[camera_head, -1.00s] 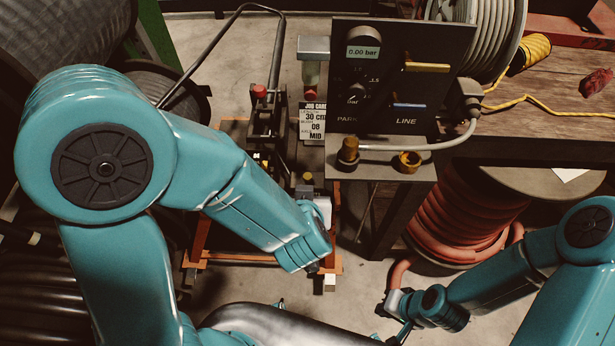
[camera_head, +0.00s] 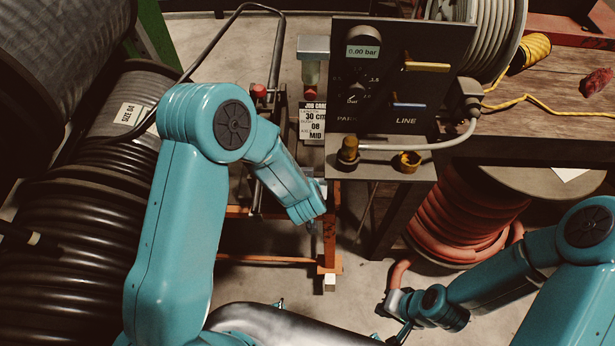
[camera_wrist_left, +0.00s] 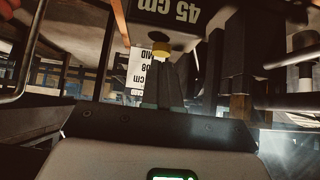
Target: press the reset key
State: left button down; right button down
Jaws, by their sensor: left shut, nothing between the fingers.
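My left gripper (camera_wrist_left: 168,68) is shut and empty in the left wrist view. Just beyond its fingertips is a small yellow cap (camera_wrist_left: 161,49), below a dark block marked "45 cm" (camera_wrist_left: 165,10) in that picture. I cannot tell whether the fingertips touch the cap, or whether it is the reset key. In the head view my left forearm (camera_head: 285,182) reaches in beside the dark control panel (camera_head: 395,105), and its hand hides what lies behind it. My right gripper (camera_head: 393,312) is low at the right, away from the panel; its jaw state is unclear.
The panel has a display reading 0.00 bar (camera_head: 363,52), a yellow bar, a blue bar and brass fittings. A job card (camera_head: 312,122) stands left of it. Orange framing (camera_head: 329,262) lies below. Hose reels (camera_head: 75,240) fill the left side.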

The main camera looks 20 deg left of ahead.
pick_arm(q)
jog(key=shift+x, duration=1.2)
